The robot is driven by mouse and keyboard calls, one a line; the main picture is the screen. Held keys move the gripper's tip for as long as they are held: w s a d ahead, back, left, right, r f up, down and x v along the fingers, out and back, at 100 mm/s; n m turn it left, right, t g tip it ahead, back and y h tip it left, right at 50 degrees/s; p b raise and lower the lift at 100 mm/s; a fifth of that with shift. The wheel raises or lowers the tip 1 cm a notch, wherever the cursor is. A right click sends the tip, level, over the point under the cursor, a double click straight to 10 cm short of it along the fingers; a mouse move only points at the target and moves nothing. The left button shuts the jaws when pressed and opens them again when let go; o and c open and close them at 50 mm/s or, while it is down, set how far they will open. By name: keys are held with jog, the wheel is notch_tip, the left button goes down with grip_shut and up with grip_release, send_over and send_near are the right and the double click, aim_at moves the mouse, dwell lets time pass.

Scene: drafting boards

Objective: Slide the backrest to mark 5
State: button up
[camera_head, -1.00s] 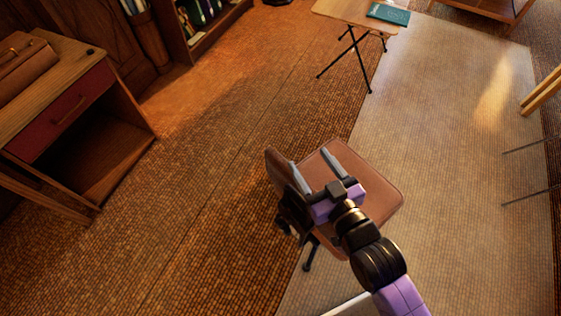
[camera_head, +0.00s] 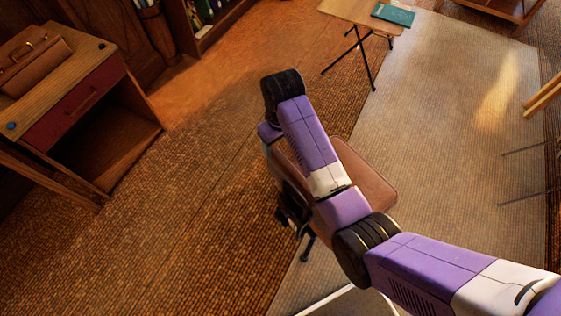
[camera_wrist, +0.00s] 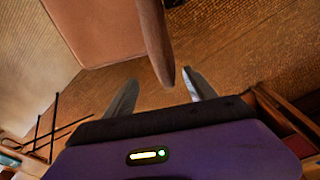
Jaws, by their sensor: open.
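The chair's brown padded seat (camera_head: 368,178) shows in the head view, partly covered by my purple arm. The backrest is mostly hidden there; its brown edge (camera_head: 281,168) shows at the left of the seat. In the wrist view the backrest (camera_wrist: 155,40) is seen edge-on, its end reaching down toward the gap between my fingers, and the seat (camera_wrist: 92,28) is at its left. My gripper (camera_wrist: 160,78) is open, one finger on each side of the line of the backrest; I cannot tell whether they touch. No number marks are readable.
A wooden cabinet (camera_head: 80,112) with a briefcase (camera_head: 33,62) stands at the left. A small folding table (camera_head: 352,14) with a teal book (camera_head: 393,14) is at the top. A pale rug (camera_head: 450,150) and open floor surround the chair.

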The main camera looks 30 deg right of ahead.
aim_at(282, 163)
jog(key=shift+s+a+f+g, duration=0.15)
jog(key=shift+s+g, duration=0.45)
jog(key=shift+s, duration=0.6)
jog(key=shift+s+f, duration=0.15)
jog(key=shift+f, duration=3.7)
grip_shut()
